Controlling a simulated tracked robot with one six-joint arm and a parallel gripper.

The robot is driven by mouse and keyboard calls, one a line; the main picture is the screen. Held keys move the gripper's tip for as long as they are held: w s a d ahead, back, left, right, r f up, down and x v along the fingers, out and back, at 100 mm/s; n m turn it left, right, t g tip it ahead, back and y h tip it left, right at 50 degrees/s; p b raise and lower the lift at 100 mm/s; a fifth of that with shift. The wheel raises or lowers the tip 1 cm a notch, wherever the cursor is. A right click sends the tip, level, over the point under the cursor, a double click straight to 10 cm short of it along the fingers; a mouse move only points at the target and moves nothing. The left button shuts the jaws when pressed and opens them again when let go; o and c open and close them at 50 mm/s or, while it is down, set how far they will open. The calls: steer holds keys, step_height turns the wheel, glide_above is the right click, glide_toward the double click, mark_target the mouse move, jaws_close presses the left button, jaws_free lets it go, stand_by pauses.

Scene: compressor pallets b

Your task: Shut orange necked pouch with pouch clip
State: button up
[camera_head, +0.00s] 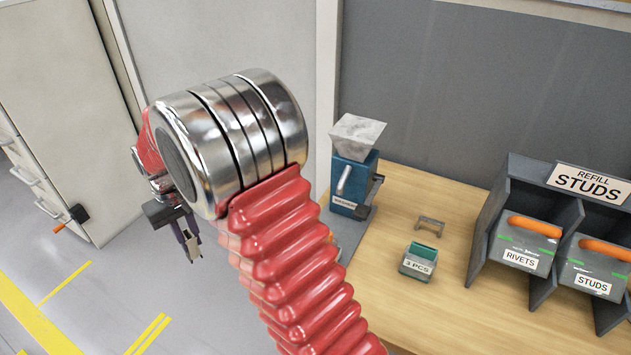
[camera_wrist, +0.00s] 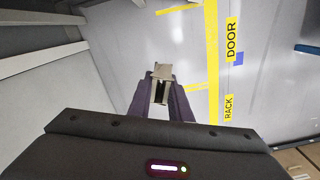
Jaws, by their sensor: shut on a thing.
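My gripper (camera_head: 194,246) hangs at the left over the grey floor, clear of the table. In the wrist view its two dark purple fingers (camera_wrist: 161,98) are shut on a small grey-beige piece (camera_wrist: 162,71), which sticks out past the fingertips. It may be the pouch clip, but it is too small to be certain. No orange necked pouch can be made out. A sliver of orange-brown shows behind my red arm by the blue machine, too hidden to name.
The wooden table (camera_head: 400,290) holds a blue machine with a grey hopper (camera_head: 354,170), a small grey bracket (camera_head: 430,225), a green-grey box marked 3 PCS (camera_head: 418,262), and a rack with RIVETS (camera_head: 525,248) and STUDS (camera_head: 592,277) bins. A pale cabinet (camera_head: 60,110) stands left.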

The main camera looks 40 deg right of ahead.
steer(key=shift+a, duration=0.25)
steer(key=shift+r, duration=0.1)
steer(key=s+d+r+m, duration=0.9)
steer(key=d+r+m, duration=0.2)
steer(key=d+m, duration=0.35)
steer(key=s+d+r+m, duration=0.3)
steer(key=s+r+m, duration=0.1)
steer(key=s+m, duration=0.3)
steer(key=s+d+r+m+h, duration=0.1)
steer(key=s+d+r+m, duration=0.3)
steer(key=s+m, duration=0.3)
steer(key=shift+s+d+r+m, duration=0.2)
steer(key=shift+s+r+m, duration=0.1)
steer(key=shift+m, duration=1.45)
steer(key=shift+f, duration=0.15)
steer(key=shift+f, duration=2.95)
